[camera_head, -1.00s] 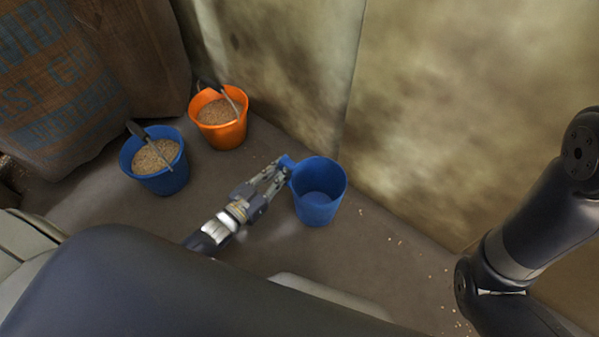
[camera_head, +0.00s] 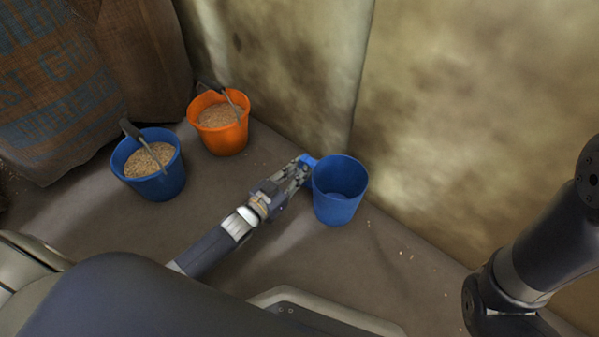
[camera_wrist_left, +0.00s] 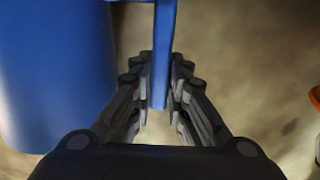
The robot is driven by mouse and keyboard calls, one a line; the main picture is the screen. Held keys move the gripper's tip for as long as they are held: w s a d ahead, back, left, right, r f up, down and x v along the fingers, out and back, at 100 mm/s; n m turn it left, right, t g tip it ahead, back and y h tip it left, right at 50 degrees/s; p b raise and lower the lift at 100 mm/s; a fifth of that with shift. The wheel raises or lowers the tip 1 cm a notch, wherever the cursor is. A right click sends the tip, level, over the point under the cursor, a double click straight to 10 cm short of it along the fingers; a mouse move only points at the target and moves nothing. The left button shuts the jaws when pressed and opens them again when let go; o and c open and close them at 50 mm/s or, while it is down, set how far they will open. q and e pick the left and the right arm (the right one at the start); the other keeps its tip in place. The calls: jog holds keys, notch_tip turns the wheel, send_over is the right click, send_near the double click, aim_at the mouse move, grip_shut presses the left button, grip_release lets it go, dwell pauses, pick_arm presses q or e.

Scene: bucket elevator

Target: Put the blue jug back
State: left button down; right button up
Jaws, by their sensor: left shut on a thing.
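The blue jug (camera_head: 338,203) is upright and looks empty, with its handle on its left side in the head view. My left gripper (camera_head: 303,166) is shut on that handle. In the left wrist view, the handle (camera_wrist_left: 159,60) runs between the fingers of the left gripper (camera_wrist_left: 160,90), and the blue jug's wall (camera_wrist_left: 55,75) fills the left side. I cannot tell whether the jug's base touches the floor. My right arm shows at the right edge of the head view, but its gripper is out of view.
A blue bucket of grain (camera_head: 150,178) and an orange bucket of grain (camera_head: 221,130) stand to the left, each with a dark handle. Burlap sacks (camera_head: 75,90) are at the upper left. A stained wall (camera_head: 460,120) is close behind the jug. Loose grains lie on the floor.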

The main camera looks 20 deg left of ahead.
pick_arm(q)
jog(key=shift+r, duration=0.1)
jog(key=c, duration=2)
grip_release()
jog(key=shift+f, duration=0.2)
jog(key=o, duration=0.4)
jog(key=shift+o, duration=0.2)
jog(key=shift+r, duration=0.1)
jog(key=p+v, duration=0.6)
jog(key=v, duration=0.6)
jog(key=shift+r, duration=0.15)
